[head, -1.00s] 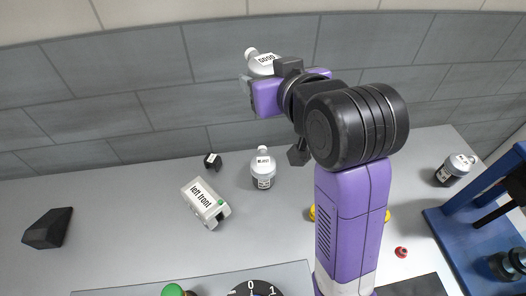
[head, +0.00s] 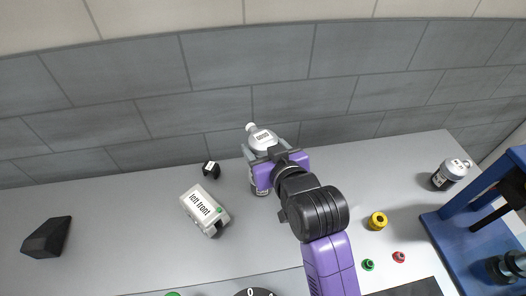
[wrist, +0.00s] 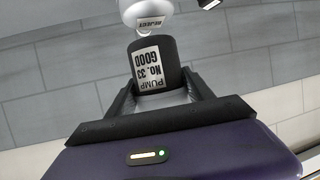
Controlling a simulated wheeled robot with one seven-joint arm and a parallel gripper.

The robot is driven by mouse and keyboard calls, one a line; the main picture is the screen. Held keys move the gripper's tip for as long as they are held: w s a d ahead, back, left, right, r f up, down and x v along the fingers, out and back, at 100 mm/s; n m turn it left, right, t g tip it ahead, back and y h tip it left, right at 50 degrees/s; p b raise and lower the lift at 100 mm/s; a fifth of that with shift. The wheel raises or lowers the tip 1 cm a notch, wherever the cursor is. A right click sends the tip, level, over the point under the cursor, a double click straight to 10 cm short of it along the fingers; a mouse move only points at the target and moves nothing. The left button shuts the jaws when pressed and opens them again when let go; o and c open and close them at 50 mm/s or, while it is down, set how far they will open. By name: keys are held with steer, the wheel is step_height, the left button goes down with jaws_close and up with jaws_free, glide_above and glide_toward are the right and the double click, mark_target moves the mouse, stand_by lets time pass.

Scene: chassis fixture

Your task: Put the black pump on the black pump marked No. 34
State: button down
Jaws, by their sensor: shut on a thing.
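My gripper (head: 264,154) is shut on a pump (head: 262,139) with a rounded white-grey top and a label. In the wrist view a black body (wrist: 153,62) sits beyond the fingers, with an upside-down label reading PUMP No. 33 GOOD and a white part above it. In the head view the held pump is in front of the wall, low over another pump (head: 256,187) on the table, mostly hidden by my gripper. I cannot tell whether the two touch. A third, white-and-black pump (head: 451,173) stands at the right; its number is unreadable.
A white box marked left front (head: 203,209) and a small black block (head: 211,169) lie left of my gripper. A black wedge (head: 46,238) is far left. A yellow round part (head: 377,221) and a blue frame (head: 455,237) are right. The table's left middle is clear.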

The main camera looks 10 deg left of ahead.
steer(key=shift+f, duration=1.05)
steer(key=shift+f, duration=0.15)
steer(key=shift+c, duration=2)
jaws_free()
steer(key=shift+f, duration=0.1)
steer(key=b+v, duration=0.1)
steer(key=v, duration=1.1)
steer(key=shift+d, duration=0.15)
